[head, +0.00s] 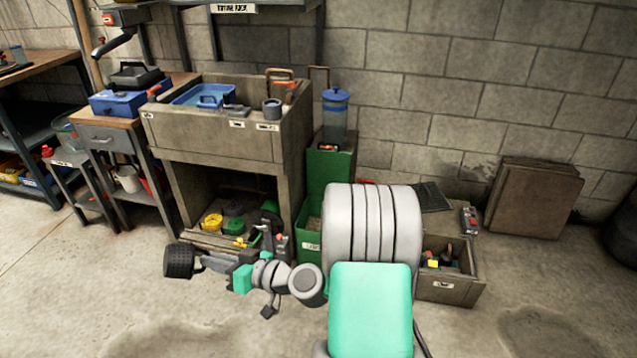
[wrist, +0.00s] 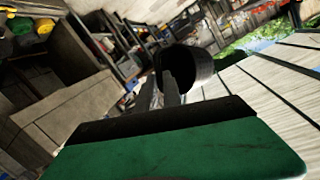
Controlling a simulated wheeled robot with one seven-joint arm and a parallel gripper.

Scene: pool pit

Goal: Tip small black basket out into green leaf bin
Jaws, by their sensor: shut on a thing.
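The small black basket (head: 179,261) is held at the end of my arm, left of centre in the head view and in front of the wooden bench. My gripper (head: 201,263) is shut on it. In the wrist view the basket (wrist: 202,66) shows dark between and beyond the fingers (wrist: 162,88); it looks tilted, and its contents cannot be made out. The green leaf bin (head: 309,240) stands on the floor to the right of the basket, beside the bench. My arm hides part of the bin. The basket is clearly apart from the bin.
The bench (head: 215,145) carries a blue tub (head: 205,95) and has a lower shelf with coloured items. A blue-lidded clear container (head: 335,115) stands behind the bin. A wooden crate (head: 450,288) sits to the right. The floor at front left is clear.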

